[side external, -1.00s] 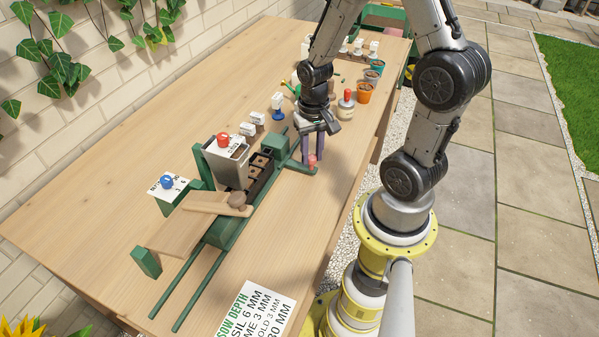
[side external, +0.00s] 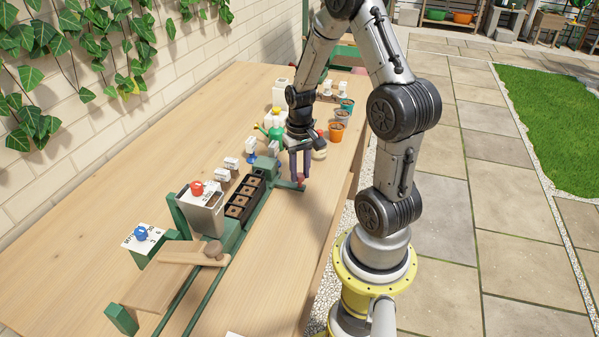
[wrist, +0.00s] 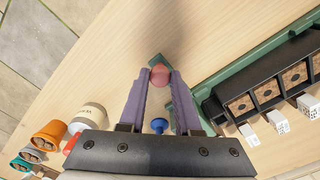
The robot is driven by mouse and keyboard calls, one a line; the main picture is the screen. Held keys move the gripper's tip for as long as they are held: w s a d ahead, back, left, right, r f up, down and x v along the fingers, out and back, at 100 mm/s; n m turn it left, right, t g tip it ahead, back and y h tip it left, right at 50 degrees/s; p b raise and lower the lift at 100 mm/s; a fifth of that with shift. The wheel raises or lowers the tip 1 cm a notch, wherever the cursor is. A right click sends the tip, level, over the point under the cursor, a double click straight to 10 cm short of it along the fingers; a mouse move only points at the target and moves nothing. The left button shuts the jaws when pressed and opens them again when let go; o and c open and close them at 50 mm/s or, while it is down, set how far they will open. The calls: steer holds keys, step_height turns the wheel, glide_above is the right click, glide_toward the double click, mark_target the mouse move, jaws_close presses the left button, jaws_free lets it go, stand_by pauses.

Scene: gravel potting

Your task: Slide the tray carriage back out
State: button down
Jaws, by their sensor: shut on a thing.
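My gripper (side external: 299,177) is shut on the red knob (wrist: 160,75), which sits between the purple fingertips in the wrist view. The knob stands on a green arm at the front of the tray carriage (side external: 273,171). The carriage bears a black cell tray (side external: 256,182) with several brown-filled cells in a row, also in the wrist view (wrist: 240,128). These cells lie clear of the grey hopper (side external: 207,220) with a red knob on its lid. Whether any cells remain under the hopper is hidden.
Green rails (side external: 214,285) run along the wooden bench (side external: 90,272). A wooden lever (side external: 180,253) lies across the near end. Pots, including an orange one (side external: 336,132), line the far right edge.

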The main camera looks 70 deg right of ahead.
steer(key=c, duration=0.6)
jaws_free()
step_height(320, 180, up, 14)
stand_by(0.3)
steer(key=w+a+r+n+t+h, duration=0.1)
steer(key=w+a+r+n+t, duration=0.2)
steer(key=a+r, duration=0.6)
steer(key=s+a+f+n+t+y, duration=0.1)
steer(key=s+a+n+t, duration=0.1)
steer(key=s+a+n, duration=0.4)
steer(key=s+a, duration=0.3)
steer(key=a, duration=0.3)
steer(key=shift+s+f+t, duration=0.3)
steer(key=shift+f, duration=0.1)
